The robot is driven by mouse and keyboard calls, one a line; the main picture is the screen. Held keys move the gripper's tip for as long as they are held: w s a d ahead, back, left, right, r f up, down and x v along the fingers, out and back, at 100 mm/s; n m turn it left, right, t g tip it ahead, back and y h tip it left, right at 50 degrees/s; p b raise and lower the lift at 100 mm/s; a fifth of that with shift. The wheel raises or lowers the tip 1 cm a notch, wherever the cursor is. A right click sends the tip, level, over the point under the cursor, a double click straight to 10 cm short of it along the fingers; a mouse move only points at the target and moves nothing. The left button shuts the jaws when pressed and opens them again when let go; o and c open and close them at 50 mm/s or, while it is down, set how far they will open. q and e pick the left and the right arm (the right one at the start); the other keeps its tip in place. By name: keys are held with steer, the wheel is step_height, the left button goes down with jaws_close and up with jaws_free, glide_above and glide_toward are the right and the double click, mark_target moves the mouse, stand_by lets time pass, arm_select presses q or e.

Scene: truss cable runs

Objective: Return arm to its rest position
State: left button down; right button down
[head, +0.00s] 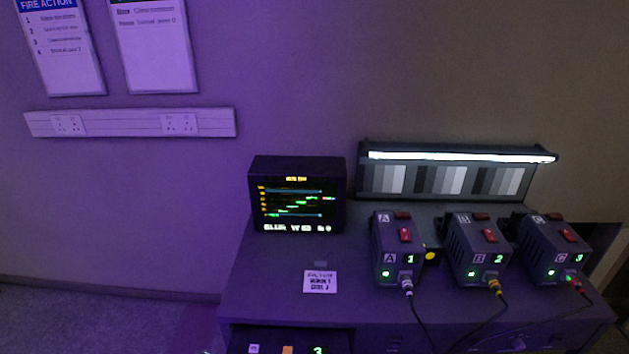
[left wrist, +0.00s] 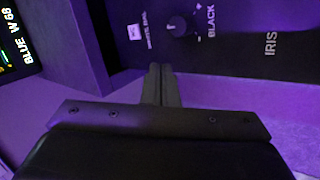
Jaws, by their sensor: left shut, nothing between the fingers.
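My left gripper (left wrist: 161,86) shows in the left wrist view, its two dark fingers shut together with nothing between them. It is close to a dark panel (left wrist: 235,38) with a round knob (left wrist: 177,26) and the words BLACK and IRIS. I cannot tell whether the fingertips touch the panel. Neither gripper shows in the head view, and my right gripper is in no frame.
A desk (head: 270,285) carries a small monitor (head: 297,196), a note card (head: 320,282) and three cabled boxes, A (head: 397,250), B (head: 477,250) and C (head: 553,250). A lit grey-scale chart (head: 445,178) stands behind them. The floor (head: 95,318) at left is clear.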

arm_select(q)
steer(key=s+a+r+m+g+y, duration=0.1)
steer(key=s+a+r+m, duration=0.25)
steer(key=s, duration=0.45)
steer(key=s+a+r+m+g+y, duration=0.1)
steer(key=s+a+r+m+y, duration=0.1)
steer(key=s+r+m, duration=0.45)
steer(key=s+a+r+m+g+y, duration=0.1)
steer(key=s+a+m, duration=0.15)
steer(key=s, duration=0.75)
step_height(320, 180, down, 25)
steer(key=a+g+b, duration=0.1)
steer(key=a, duration=0.1)
steer(key=s+d+f+g+b, duration=0.1)
steer(key=s+f, duration=1.4)
steer(key=f, duration=0.3)
steer(key=shift+s+d+f+m+g+b, duration=0.15)
steer(key=shift+d+f+m+g+b, duration=0.15)
steer(key=shift+d+m, duration=0.15)
